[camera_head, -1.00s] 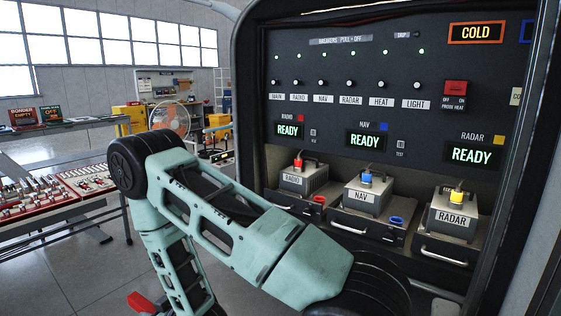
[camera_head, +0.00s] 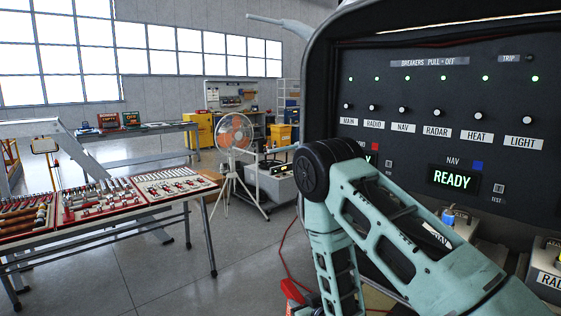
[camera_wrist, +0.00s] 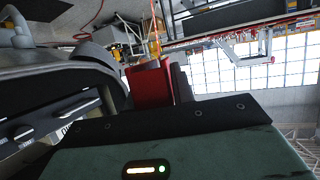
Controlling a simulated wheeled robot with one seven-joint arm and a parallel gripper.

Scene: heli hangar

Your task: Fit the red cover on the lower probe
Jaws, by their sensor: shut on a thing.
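My gripper (camera_wrist: 165,82) is shut on a red cover (camera_wrist: 150,84), which shows in the wrist view with a thin yellowish strip (camera_wrist: 154,40) running from it. A pale rod-like probe (camera_head: 278,21) sticks out to the left from the top of the aircraft nose in the head view. A grey curved tube (camera_wrist: 20,32) shows at the left of the wrist view, apart from the cover. I cannot tell which probe it is.
The breaker panel (camera_head: 440,110) in the open bay stands close on the right. A table (camera_head: 110,225) with trays of parts is at left. A tripod fan (camera_head: 236,135) and a grey cart (camera_head: 277,185) stand beyond my arm. Grey floor between them is open.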

